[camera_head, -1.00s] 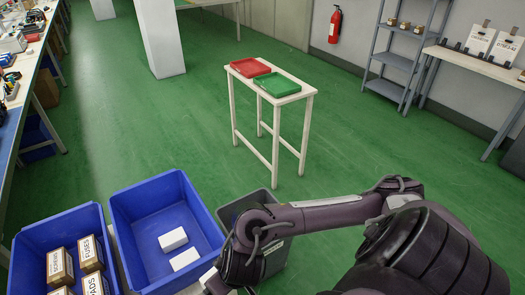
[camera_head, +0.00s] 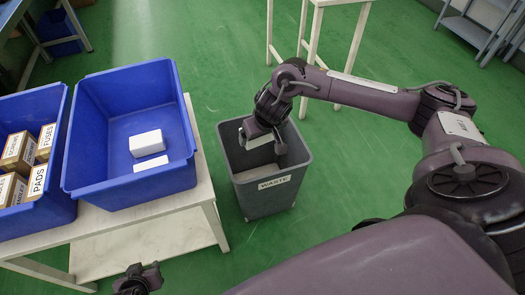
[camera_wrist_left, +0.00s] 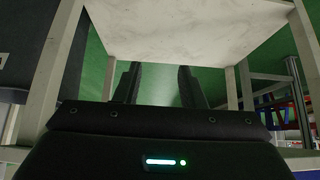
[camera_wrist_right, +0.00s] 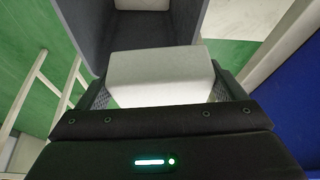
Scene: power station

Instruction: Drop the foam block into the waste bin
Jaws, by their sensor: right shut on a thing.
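The grey waste bin (camera_head: 268,197), labelled WASTE, stands on the floor right of the blue crates. My right gripper (camera_head: 264,143) is over the bin's opening, shut on a white foam block. The block (camera_wrist_right: 160,75) sits between the fingers in the right wrist view, with the bin's grey wall (camera_wrist_right: 85,35) beyond it. Whether the block is below the rim I cannot tell. Two more white blocks lie in the right blue crate (camera_head: 185,178): one (camera_head: 147,143) and a flatter-looking one (camera_head: 165,177). My left gripper (camera_wrist_left: 158,85) is open and empty, low beside the pale table.
The pale table (camera_head: 150,237) carries both blue crates; the left crate (camera_head: 62,150) holds labelled cartons. A white stand (camera_head: 315,40) is behind the bin. Green floor is clear around the bin's right side.

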